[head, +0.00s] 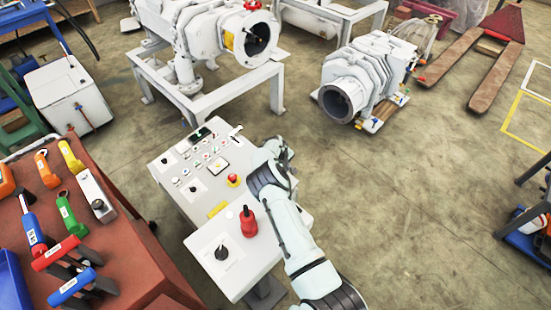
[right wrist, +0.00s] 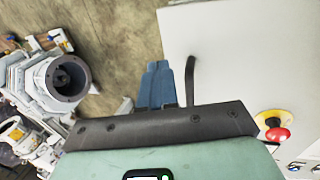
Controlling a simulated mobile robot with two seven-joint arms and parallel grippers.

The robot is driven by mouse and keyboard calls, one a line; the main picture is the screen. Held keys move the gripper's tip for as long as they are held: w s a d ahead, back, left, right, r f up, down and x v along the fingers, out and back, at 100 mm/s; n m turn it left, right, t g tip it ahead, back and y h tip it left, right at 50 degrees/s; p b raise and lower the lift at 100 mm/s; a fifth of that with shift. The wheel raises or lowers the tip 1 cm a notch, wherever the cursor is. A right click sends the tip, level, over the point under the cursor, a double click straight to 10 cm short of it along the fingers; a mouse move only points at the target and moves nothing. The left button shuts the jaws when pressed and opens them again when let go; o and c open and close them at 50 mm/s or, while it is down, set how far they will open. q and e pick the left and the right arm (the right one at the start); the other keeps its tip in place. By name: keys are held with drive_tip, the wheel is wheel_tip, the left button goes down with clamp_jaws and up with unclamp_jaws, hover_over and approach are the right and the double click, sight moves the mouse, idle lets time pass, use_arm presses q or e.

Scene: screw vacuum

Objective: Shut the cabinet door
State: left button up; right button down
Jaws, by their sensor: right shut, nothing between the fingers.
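The cabinet is a white control console in the middle of the head view, with an upper sloped panel (head: 196,168) of buttons and a lower white panel (head: 238,262). I cannot make out a separate open door for sure. My right arm reaches up along the console's right edge, and its own links hide the gripper's tips. In the right wrist view the right gripper (right wrist: 157,68) has its blue fingers together and empty. They are beside a white surface (right wrist: 245,50), with a black curved bar next to them. My left gripper is not in view.
A red emergency knob (head: 233,180) sits on the console. A red table (head: 130,265) with tools stands at the left. White pumps stand behind, one on a frame (head: 215,95) and one lower at right (head: 352,85). Open floor (head: 420,210) lies to the right.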

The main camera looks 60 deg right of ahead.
wheel_tip(320, 180, up, 14)
drive_tip(key=a+p, duration=0.1)
drive_tip(key=shift+w+a+f, duration=0.2)
drive_tip(key=shift+w+a, duration=0.05)
drive_tip(key=shift+a, duration=0.05)
